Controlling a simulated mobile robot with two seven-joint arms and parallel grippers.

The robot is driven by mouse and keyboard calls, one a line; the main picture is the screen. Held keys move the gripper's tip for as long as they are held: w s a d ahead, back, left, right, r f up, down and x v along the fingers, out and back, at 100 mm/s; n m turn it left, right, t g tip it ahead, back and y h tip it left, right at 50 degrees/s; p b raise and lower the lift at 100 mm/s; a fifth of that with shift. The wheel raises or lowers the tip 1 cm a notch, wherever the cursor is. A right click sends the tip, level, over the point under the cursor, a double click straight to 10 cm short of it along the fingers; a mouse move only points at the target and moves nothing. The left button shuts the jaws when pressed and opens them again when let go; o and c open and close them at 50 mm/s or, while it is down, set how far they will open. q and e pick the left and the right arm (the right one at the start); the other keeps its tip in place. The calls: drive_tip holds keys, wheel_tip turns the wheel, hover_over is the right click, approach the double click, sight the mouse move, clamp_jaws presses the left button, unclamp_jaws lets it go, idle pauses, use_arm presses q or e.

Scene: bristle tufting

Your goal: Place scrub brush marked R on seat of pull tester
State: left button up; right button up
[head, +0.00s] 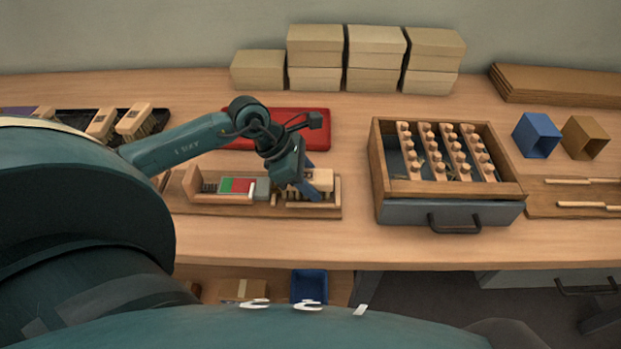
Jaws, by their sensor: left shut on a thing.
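My left gripper (303,187) reaches in from the left and is shut on a pale wooden scrub brush (319,181). The brush is at the right end of the pull tester (222,208), at or just above its seat (313,205). I cannot tell whether the brush touches the seat. The tester is a wooden base with a red and green panel (238,185) and a grey block (262,189). The gripper hides part of the brush, and no R mark can be read. My right gripper is not in view.
A red mat (290,122) lies behind the tester. A black tray (160,122) with brushes is at the left. A wooden drawer box (379,175) with pegged strips stands right of the tester. Cardboard boxes (314,45) line the back. A blue bin (537,135) is at the right.

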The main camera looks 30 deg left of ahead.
use_arm(q)
drive_tip(key=o, duration=1.1)
drive_tip(key=shift+r, duration=0.1)
drive_tip(key=shift+a+r, duration=0.25)
drive_tip(key=v, duration=0.9)
drive_tip(key=shift+s+a+r+b, duration=0.15)
drive_tip(key=shift+s+b, duration=0.1)
drive_tip(key=shift+b, duration=0.15)
drive_tip(key=shift+v, duration=0.85)
drive_tip(key=shift+w+r, duration=0.1)
